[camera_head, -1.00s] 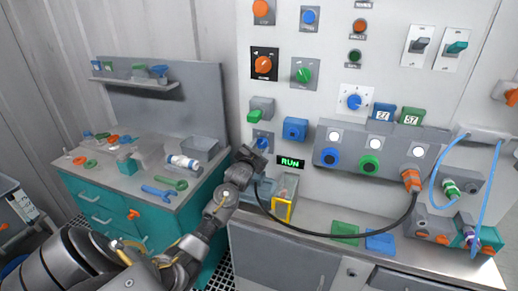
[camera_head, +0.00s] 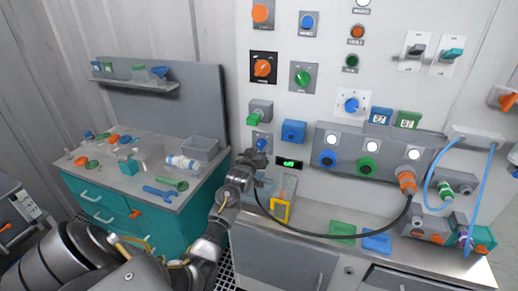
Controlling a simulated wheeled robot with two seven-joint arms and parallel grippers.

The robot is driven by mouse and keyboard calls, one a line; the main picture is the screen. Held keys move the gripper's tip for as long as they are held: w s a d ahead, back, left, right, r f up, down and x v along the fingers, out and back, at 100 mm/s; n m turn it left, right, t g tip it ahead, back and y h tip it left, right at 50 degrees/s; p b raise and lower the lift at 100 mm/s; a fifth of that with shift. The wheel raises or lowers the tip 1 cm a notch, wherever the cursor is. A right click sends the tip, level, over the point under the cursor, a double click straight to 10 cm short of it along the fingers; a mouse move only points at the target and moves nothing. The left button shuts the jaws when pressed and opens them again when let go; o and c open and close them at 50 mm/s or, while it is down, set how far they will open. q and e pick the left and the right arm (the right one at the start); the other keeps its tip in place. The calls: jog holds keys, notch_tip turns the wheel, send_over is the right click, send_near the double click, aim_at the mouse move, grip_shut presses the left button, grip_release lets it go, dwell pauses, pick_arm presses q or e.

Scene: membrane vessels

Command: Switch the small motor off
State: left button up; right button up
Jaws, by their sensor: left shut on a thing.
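A blue rotary knob (camera_head: 262,144) on a small grey plate sits low on the left of the panel. My left gripper (camera_head: 257,155) is right at this knob from below and is shut on it; its fingers hide the knob's lower part. Just right of the gripper is a small black display (camera_head: 289,163) with a short green mark, too small to read. Below it stands a clear-sided unit with a yellow frame (camera_head: 280,210); I cannot tell whether this is the small motor. My right gripper is not in view.
A green-lever switch (camera_head: 258,112) and a blue block (camera_head: 293,131) sit close above the gripper. A black cable (camera_head: 330,236) loops from near the gripper to an orange plug (camera_head: 407,183). A workbench with tools (camera_head: 125,180) stands at the left.

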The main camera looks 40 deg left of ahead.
pick_arm(q)
jog(key=shift+n+p, duration=0.3)
jog(key=shift+n, duration=0.9)
jog(key=o, duration=0.9)
jog(key=shift+o, duration=0.2)
jog(key=shift+s+d+f, duration=0.1)
jog(key=shift+s+d, duration=0.1)
jog(key=shift+s, duration=0.25)
jog(key=b+v, duration=0.2)
jog(key=v, duration=0.7)
jog(key=shift+s, duration=0.4)
